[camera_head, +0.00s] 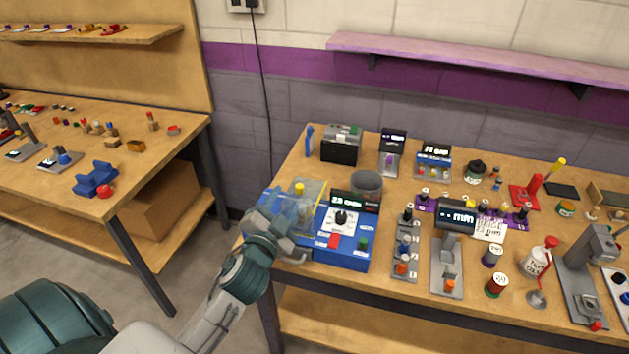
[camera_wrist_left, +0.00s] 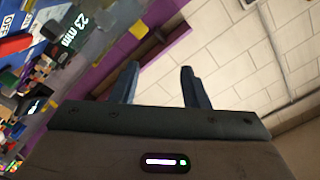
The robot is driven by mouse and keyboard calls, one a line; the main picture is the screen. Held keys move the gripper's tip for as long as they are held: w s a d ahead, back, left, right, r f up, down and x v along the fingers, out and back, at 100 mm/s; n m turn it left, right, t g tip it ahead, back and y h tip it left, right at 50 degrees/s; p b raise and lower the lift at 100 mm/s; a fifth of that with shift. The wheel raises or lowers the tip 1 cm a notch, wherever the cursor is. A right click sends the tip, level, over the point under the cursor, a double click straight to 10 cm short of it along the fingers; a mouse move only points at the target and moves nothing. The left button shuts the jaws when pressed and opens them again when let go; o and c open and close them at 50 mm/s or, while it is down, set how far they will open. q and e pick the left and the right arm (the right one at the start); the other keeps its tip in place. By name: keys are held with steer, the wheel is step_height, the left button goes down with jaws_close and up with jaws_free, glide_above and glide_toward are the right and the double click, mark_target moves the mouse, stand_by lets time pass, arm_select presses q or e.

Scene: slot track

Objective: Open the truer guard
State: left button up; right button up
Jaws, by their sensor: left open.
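The truer is a blue machine (camera_head: 345,256) at the left end of the right-hand bench, with a white dial plate, a red and a green button and a display (camera_head: 354,201). Its guard (camera_head: 313,190) looks like a clear yellowish cover over its left part, with a yellow knob (camera_head: 299,188) there. My left gripper (camera_head: 283,226) is in front of the guard side and hides part of it; contact cannot be told. In the left wrist view its fingers (camera_wrist_left: 159,86) are apart with nothing between them, and the truer's display (camera_wrist_left: 73,30) shows upper left. My right gripper is not in view.
A grey cup (camera_head: 366,184) stands behind the truer. A stand with coloured knobs (camera_head: 404,250) is close on its right, with several tools and jars beyond. Another bench (camera_head: 100,200) stands at left, across a gap. A purple shelf (camera_head: 480,57) is on the wall.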

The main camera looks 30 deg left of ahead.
arm_select(q)
steer(key=w+d+r+m+t+h, duration=0.2)
steer(key=r+m+t+h, duration=0.15)
steer(key=r+m, duration=0.2)
steer(key=w+d+r+m+t+h, duration=0.1)
steer(key=d+r+m+t+h, duration=0.15)
steer(key=r+m+h, duration=0.3)
steer(key=d+r+m+g+h, duration=0.45)
steer(key=m+h, duration=0.35)
steer(key=m, duration=0.2)
steer(key=m+g+y, duration=1.1)
steer(key=m+g, duration=0.4)
steer(key=g, duration=0.1)
glide_toward(299, 186)
steer(key=b+x, duration=0.5)
steer(key=x, duration=0.2)
steer(key=shift+f, duration=0.1)
steer(key=shift+w+d+f+t, duration=0.1)
steer(key=shift+w+f+t, duration=0.15)
steer(key=shift+f, duration=0.4)
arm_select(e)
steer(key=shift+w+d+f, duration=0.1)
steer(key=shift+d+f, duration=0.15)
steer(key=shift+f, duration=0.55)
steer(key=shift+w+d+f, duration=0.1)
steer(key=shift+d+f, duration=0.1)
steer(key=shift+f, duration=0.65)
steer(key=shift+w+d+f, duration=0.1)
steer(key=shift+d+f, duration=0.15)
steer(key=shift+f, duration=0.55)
